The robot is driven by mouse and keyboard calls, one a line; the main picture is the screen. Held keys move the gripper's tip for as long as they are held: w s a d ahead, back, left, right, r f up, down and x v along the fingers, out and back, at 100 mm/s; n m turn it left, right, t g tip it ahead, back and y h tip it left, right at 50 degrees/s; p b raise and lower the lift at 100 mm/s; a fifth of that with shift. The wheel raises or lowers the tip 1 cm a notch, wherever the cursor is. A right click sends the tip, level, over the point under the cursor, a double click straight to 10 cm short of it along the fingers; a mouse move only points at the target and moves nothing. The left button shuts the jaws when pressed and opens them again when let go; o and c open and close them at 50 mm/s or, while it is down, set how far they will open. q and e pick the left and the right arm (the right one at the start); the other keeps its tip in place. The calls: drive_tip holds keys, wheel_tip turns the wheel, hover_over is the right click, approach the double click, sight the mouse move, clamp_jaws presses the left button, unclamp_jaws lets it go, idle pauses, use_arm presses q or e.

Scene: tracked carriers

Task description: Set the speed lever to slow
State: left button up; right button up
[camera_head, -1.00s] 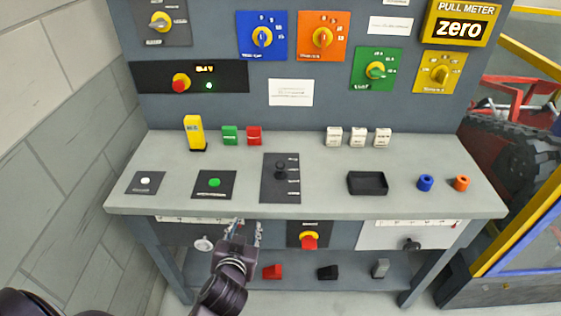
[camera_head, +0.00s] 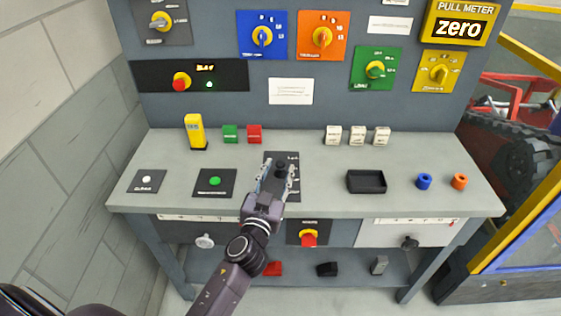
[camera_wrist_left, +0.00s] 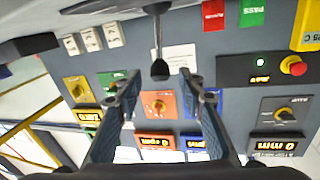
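The speed lever (camera_head: 281,167) is a short black lever with a round knob on a dark plate (camera_head: 293,157) with white labels, in the middle of the bench. Its plate is partly hidden by my left arm. My left gripper (camera_head: 275,181) is at the lever, fingers pointing away from me. In the left wrist view the gripper (camera_wrist_left: 160,84) is open, and the lever's dark knob (camera_wrist_left: 160,71) shows between and just beyond the fingertips. I see no finger closed on it. My right gripper is not in view.
A green button plate (camera_head: 215,181) lies left of the lever and a black tray (camera_head: 367,181) lies right. Red and green blocks (camera_head: 231,134) and a yellow post (camera_head: 196,132) stand behind. The panel with dials (camera_head: 290,91) rises at the back.

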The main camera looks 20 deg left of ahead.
sight(279, 168)
use_arm(q)
drive_tip(key=shift+w+a, duration=0.2)
drive_tip(key=shift+w, duration=1.35)
drive_tip(key=shift+c, duration=0.4)
clamp_jaws()
